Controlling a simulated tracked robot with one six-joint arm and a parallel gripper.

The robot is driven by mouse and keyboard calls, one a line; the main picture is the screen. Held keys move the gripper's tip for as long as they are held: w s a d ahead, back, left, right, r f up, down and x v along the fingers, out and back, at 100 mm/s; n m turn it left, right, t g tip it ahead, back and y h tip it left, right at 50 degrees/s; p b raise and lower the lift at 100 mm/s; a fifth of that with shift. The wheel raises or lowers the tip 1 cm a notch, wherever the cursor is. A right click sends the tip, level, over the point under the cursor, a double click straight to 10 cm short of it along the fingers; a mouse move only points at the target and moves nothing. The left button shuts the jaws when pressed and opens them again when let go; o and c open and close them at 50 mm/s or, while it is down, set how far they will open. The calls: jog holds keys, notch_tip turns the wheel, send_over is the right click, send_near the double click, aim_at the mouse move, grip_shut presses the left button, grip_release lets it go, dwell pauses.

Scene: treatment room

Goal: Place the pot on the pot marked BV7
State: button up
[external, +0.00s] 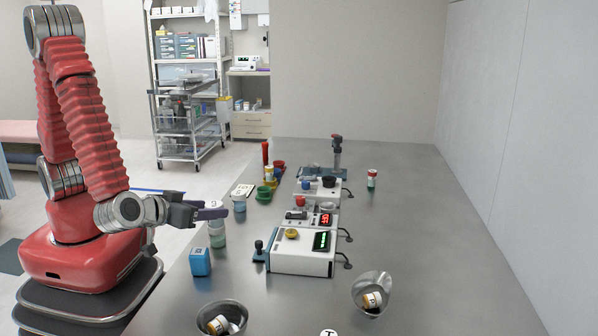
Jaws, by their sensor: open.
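A red-and-white pot (371,180) stands alone on the right. Small white pots with orange bands lie in a metal bowl (357,287) at the front right and another bowl (203,322) at the front left. No marking BV7 is legible.
White instrument boxes (300,262) with displays, knobs and levers run down the middle of the table (430,255). A blue box (200,262) stands near my gripper. Coloured cups (264,194) and a red upright piece stand behind it. The right side is mostly clear.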

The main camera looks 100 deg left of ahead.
jog(key=v, duration=1.1)
jog(key=shift+s+d, duration=0.15)
jog(key=shift+d, duration=0.2)
jog(key=shift+r, duration=0.1)
jog(key=w+d+r+m+t+h, duration=0.1)
jog(key=w+r+t+h, duration=0.2)
jog(key=w, duration=0.3)
jog(key=w+d+r+m+t+h, duration=0.1)
jog(key=w+d+r+t+h, duration=0.15)
jog(key=w, duration=0.45)
jog(key=w+d+r+m+t+h, duration=0.1)
jog(key=d+r+m+t+h, duration=0.2)
jog(key=r+m+h, duration=0.45)
jog(key=s+a+f+m+g, duration=0.1)
jog(key=s+a+m+g, duration=0.1)
jog(key=s+a+g, duration=0.2)
jog(key=s+a+f+m+g, duration=0.2)
jog(key=s+a+g, duration=0.2)
jog(key=s+a, duration=0.7)
jog(key=s, duration=0.7)
jog(key=shift+s+y, duration=0.15)
jog(key=shift+y, duration=0.15)
